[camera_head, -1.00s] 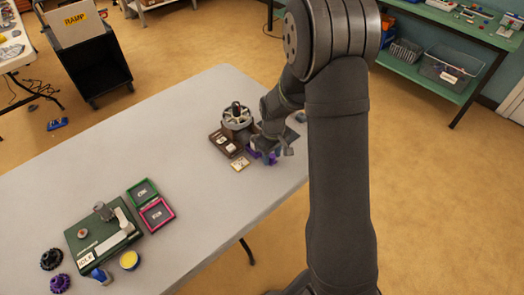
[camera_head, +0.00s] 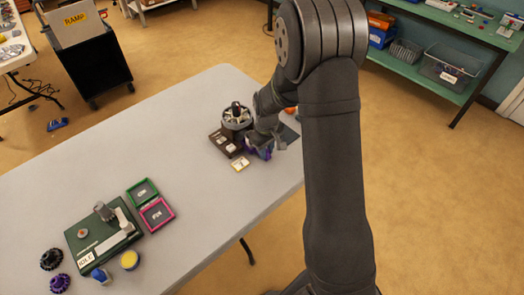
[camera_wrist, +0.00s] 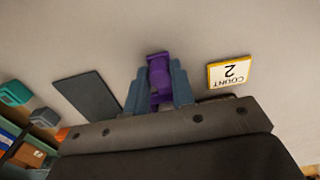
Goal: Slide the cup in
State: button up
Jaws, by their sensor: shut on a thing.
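My gripper (camera_head: 259,151) is at the far right part of the grey table. In the wrist view its two blue-grey fingers (camera_wrist: 159,92) are shut on a purple piece (camera_wrist: 159,72), which sticks out between them. The purple piece also shows in the head view (camera_head: 264,149), partly hidden by the gripper. I cannot tell whether it touches the table, or whether it is the cup. A small grey cylinder (camera_head: 104,211) stands tilted on a green device (camera_head: 78,243) labelled IDLE at the table's near left.
A round spoked device (camera_head: 236,116) and a dark tray (camera_head: 226,147) stand left of my gripper. Green (camera_head: 130,195) and pink (camera_head: 147,221) frames lie farther left. The middle tabletop is clear.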

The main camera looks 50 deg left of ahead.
jog(key=shift+a, duration=2.2)
jog(key=o, duration=0.5)
jog(key=shift+r, duration=0.1)
jog(key=shift+r, duration=2.9)
